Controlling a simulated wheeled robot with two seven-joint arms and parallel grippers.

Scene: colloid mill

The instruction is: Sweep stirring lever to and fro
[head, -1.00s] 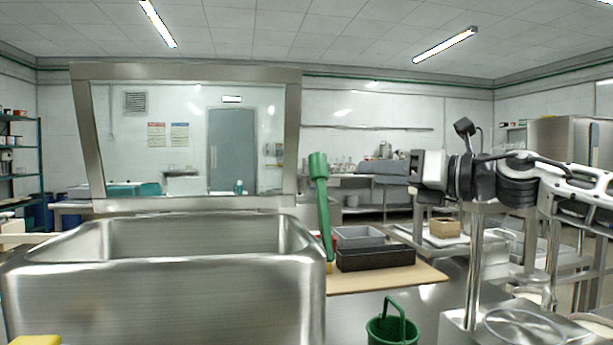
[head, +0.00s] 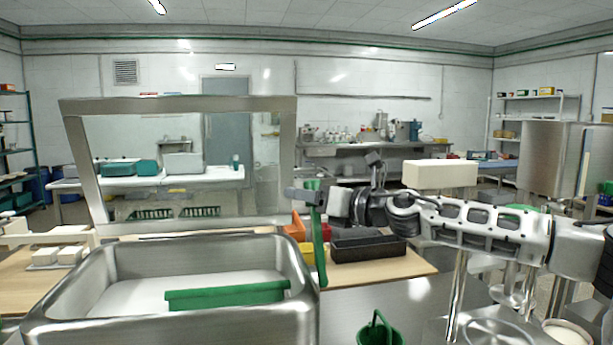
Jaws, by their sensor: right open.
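The stirring lever is a green upright bar (head: 320,262) at the right side of the steel hopper (head: 180,322), leaning slightly. My right gripper (head: 301,195) reaches in from the right, its fingers level with the lever's top and overlapping it in the picture. It is open. Green shows just above and below the fingers; whether they touch the lever I cannot tell. Inside the hopper lies a green bar-shaped paddle (head: 227,296). My left gripper is not in view.
A clear framed guard (head: 180,105) stands behind the hopper. A green bucket (head: 380,334) stands in front. White blocks (head: 58,256) lie at the left.

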